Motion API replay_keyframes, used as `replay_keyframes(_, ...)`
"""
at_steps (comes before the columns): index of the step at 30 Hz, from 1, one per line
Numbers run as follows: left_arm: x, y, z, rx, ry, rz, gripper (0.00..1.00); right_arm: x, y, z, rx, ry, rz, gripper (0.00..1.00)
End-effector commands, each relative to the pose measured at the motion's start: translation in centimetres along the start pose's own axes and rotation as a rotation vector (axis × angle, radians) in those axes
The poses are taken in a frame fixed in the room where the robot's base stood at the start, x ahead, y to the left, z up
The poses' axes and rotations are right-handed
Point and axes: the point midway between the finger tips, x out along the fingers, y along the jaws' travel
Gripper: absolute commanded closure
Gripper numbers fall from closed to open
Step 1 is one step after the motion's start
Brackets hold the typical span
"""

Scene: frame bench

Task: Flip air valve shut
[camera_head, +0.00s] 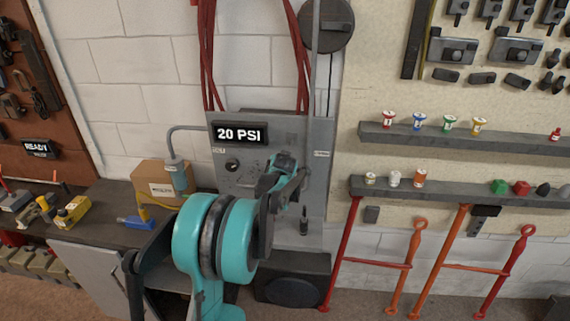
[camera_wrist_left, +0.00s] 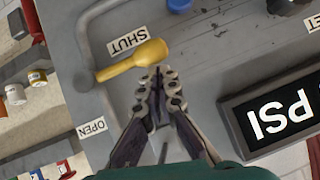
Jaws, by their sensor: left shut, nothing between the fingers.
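The air valve's yellow lever (camera_wrist_left: 135,60) shows in the left wrist view, its pivot at a grey pipe and its free end beside the SHUT label (camera_wrist_left: 128,40). The OPEN label (camera_wrist_left: 92,127) is lower, on the other side of the pivot. My left gripper (camera_wrist_left: 163,76) is shut and empty, its fingertips just below the lever's free end; I cannot tell if they touch it. In the head view my left arm reaches up before the grey panel (camera_head: 262,205), and the lever is hidden behind it. My right gripper is out of view.
The panel carries a 20 PSI display (camera_head: 239,133), which also shows in the wrist view (camera_wrist_left: 283,117). Red hoses (camera_head: 302,60) hang above. A bench with a cardboard box (camera_head: 158,184) stands left. Shelves (camera_head: 460,140) with small items are right.

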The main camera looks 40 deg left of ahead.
Motion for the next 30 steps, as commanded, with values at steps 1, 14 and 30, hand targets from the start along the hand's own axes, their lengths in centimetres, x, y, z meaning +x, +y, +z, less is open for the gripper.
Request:
replay_keyframes(1,0.2,0.0,0.2,0.000,0.000,0.000,1.00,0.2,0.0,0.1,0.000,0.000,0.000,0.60)
replay_keyframes(14,0.5,-0.2,0.7,0.001,-0.001,-0.001,1.00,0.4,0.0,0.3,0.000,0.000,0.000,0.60)
replay_keyframes(30,-0.8,-0.6,-1.1,0.003,0.000,0.001,1.00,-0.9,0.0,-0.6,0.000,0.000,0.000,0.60)
